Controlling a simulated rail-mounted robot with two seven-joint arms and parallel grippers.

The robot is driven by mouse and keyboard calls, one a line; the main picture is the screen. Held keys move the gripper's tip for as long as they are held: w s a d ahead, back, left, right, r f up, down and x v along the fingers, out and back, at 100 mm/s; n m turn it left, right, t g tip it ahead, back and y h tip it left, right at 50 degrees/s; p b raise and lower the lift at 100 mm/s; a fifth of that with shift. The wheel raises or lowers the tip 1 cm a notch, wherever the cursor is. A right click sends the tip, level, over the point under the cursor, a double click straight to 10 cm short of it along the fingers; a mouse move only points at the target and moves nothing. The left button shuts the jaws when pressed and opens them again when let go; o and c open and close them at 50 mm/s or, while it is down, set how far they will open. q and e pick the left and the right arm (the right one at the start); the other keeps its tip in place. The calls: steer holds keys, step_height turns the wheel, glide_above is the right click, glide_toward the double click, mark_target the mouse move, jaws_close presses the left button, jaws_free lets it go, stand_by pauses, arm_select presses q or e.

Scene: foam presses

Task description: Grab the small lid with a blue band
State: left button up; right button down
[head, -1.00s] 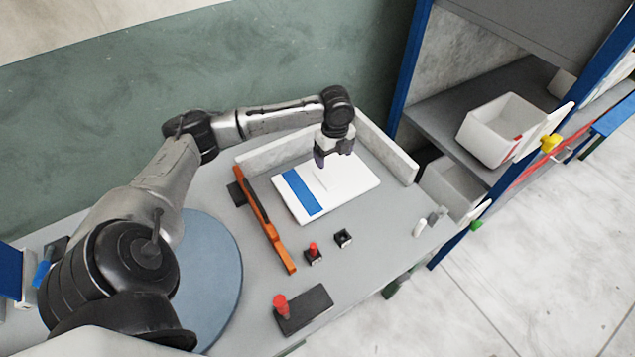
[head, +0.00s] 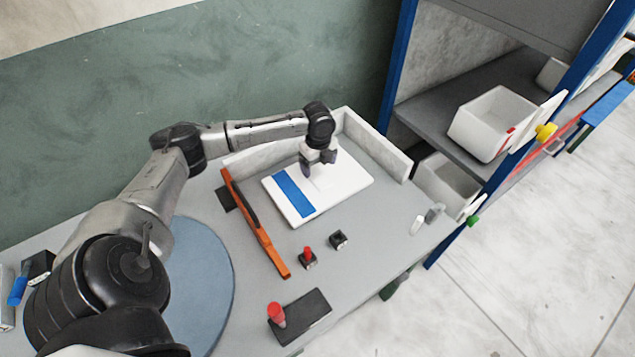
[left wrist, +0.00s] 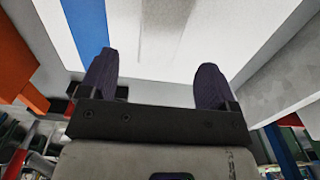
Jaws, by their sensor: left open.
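The lid (head: 343,187) is a flat white rectangular plate with a blue band (head: 294,193) across its left part. It lies on the grey table in the head view. In the left wrist view the white lid (left wrist: 215,40) and its blue band (left wrist: 86,28) fill the upper part. My left gripper (head: 318,168) is over the lid's far edge, pointing down. Its two dark fingers (left wrist: 155,85) are apart with nothing between them. I cannot tell whether the fingertips touch the lid. My right gripper is not in view.
An orange bar (head: 256,224) lies left of the lid. Low pale walls (head: 376,146) stand behind and right of it. Red-topped parts (head: 276,312) and a small black block (head: 339,239) are in front. A rack with white bins (head: 489,125) stands at right.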

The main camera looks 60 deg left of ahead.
mark_target(317, 176)
arm_select(q)
steer(key=f+b, duration=0.1)
steer(key=f, duration=0.4)
steer(key=shift+a, duration=0.2)
steer(key=c, duration=1)
steer(key=shift+r, duration=0.15)
